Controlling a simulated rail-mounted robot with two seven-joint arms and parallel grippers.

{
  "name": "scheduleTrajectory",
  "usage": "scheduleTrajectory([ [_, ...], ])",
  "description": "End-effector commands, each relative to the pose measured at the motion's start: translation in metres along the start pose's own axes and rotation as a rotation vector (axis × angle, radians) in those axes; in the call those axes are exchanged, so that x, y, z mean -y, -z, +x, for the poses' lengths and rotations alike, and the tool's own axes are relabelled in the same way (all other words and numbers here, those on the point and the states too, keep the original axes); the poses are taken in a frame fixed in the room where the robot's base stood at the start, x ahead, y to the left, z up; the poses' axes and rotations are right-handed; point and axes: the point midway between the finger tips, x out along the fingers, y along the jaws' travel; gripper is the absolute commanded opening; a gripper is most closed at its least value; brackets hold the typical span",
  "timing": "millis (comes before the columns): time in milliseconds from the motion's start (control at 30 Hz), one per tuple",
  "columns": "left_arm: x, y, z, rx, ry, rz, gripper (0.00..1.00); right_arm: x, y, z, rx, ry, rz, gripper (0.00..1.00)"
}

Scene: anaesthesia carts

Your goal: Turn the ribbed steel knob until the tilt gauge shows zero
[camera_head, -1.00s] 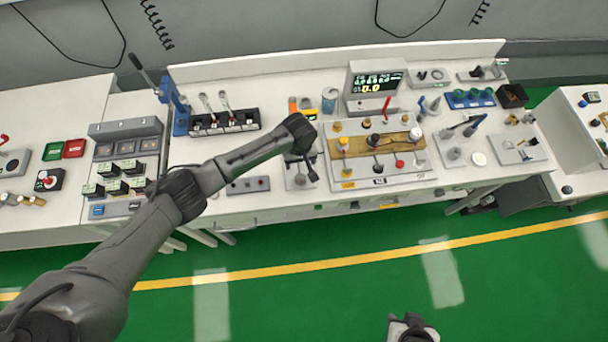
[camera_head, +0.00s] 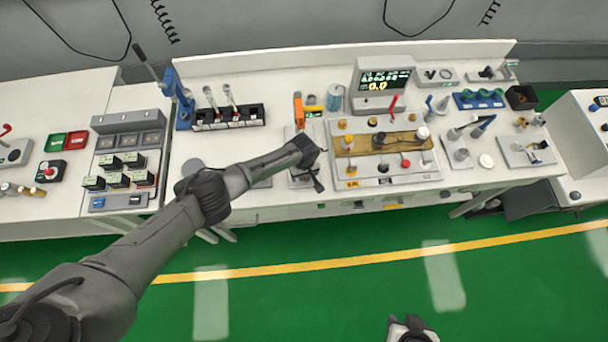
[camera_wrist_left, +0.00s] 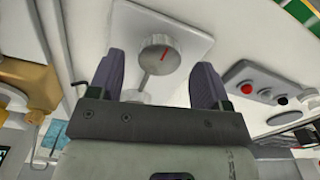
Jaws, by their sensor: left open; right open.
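My right gripper (camera_head: 411,328) is at the bottom edge, away from the bench.
A panel with a red button (camera_wrist_left: 247,89) lies to the right of the knob in the left wrist view. A plate of several knobs and levers (camera_head: 385,178) lies right of my left gripper. An orange block (camera_head: 298,110) stands behind it. The green floor (camera_head: 330,290) is clear.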

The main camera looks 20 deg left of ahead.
Motion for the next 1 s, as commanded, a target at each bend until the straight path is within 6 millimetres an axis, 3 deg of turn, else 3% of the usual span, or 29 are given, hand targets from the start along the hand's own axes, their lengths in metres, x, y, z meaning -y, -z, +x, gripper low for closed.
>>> scheduleTrajectory([
  [200, -0.0004, 0.0002, 0.0137, 0.000, -0.001, -0.001, 0.71, 0.0002, -0.0016, 0.0057, 0.000, 0.000, 0.000, 0.43],
  [567, -0.0003, 0.0003, 0.0155, -0.001, -0.001, 0.000, 0.71, -0.0020, -0.0021, 0.0060, 0.001, -0.006, -0.008, 0.43],
  [1000, -0.0002, 0.0002, 0.0155, 0.000, -0.001, 0.000, 0.30, -0.0025, -0.0022, 0.0061, 0.001, -0.007, -0.009, 0.43],
])
